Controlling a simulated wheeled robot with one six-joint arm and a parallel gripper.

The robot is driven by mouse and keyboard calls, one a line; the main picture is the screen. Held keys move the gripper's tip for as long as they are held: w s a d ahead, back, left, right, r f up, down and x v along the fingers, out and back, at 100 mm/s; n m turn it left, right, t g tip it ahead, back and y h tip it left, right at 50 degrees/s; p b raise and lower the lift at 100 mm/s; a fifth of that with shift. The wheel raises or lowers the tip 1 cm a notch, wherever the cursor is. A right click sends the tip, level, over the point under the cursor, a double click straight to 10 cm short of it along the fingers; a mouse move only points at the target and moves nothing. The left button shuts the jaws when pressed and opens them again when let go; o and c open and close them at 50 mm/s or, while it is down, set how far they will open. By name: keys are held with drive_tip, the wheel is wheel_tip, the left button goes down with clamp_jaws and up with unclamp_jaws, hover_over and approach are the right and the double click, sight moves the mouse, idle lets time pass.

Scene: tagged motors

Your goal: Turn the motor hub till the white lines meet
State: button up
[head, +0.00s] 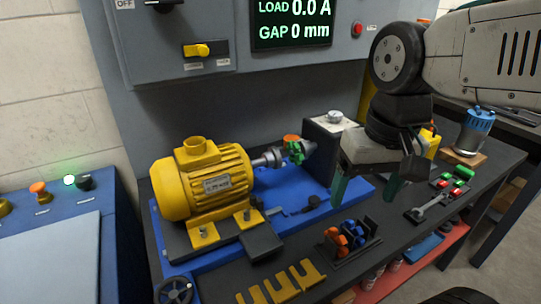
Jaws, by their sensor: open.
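A yellow motor (205,185) stands on a blue plate (320,196) on the dark bench. The white lines are too small to make out. My gripper (368,190) is open and empty, pointing down to the right of the hub and apart from it. Its two green-tipped fingers are spread.
A rack with orange and blue parts (350,238) and yellow brackets (282,284) lie at the bench's front. A wrench (432,206) lies at the right. A panel display (290,20) reads load 0.0 A, gap 0 mm. A small handwheel (174,291) is front left.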

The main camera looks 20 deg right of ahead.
drive_tip(key=w+a+r+m+g+y, duration=0.2)
drive_tip(key=w+m, duration=0.5)
drive_tip(key=w, duration=0.7)
drive_tip(key=m+y, duration=0.2)
drive_tip(key=m, duration=0.5)
approach(276, 157)
wheel_tip(276, 157, down, 4)
drive_tip(key=w, duration=0.3)
drive_tip(key=shift+g, duration=0.4)
drive_tip(key=x, duration=0.7)
drive_tip(key=shift+s+a+f, duration=0.2)
drive_tip(key=shift+c, duration=0.3)
drive_tip(key=c, duration=0.9)
